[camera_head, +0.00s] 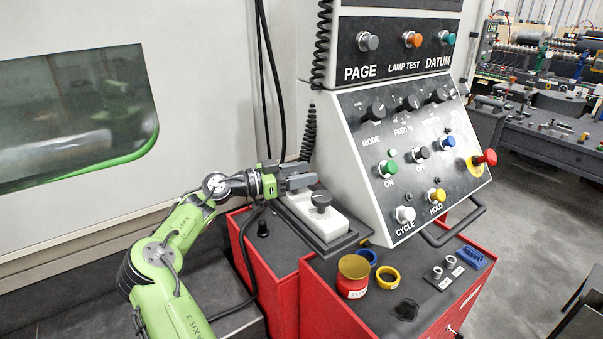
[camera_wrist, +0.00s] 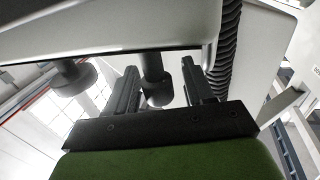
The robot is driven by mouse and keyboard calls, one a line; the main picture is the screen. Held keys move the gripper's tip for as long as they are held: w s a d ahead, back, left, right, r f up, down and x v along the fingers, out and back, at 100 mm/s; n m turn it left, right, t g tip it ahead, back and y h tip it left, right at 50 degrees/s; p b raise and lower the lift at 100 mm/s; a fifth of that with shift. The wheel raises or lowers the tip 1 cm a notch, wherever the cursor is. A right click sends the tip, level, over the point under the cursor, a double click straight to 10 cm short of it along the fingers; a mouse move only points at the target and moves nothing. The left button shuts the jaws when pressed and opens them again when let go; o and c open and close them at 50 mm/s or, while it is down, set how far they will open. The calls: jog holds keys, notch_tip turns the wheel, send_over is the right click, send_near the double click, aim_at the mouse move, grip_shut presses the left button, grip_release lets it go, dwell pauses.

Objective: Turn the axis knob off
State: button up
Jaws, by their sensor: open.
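A white control box (camera_head: 325,225) lies on the red cabinet beside the grey control panel. A black knob (camera_head: 321,200) stands on its near part; no label on it can be read, so I cannot tell whether this is the axis knob. My gripper (camera_head: 306,179) is open over the box's far part and hides what is under it. In the wrist view, a dark knob-like part (camera_wrist: 157,88) shows between the two open fingers of my gripper (camera_wrist: 162,75), with no clear contact. A second dark round knob (camera_wrist: 73,77) shows left of the fingers.
The sloped control panel (camera_head: 405,165) with several knobs and buttons stands close right of my gripper. A coiled black cable (camera_head: 309,132) hangs just behind it. A red-and-yellow jar (camera_head: 353,276) and rings stand on the front cabinet (camera_head: 320,300).

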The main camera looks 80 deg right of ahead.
jog(key=c, duration=1)
jog(key=shift+o, duration=0.2)
jog(key=shift+f+h+b, duration=0.1)
jog(key=shift+h+b, duration=0.2)
jog(key=shift+b, duration=0.1)
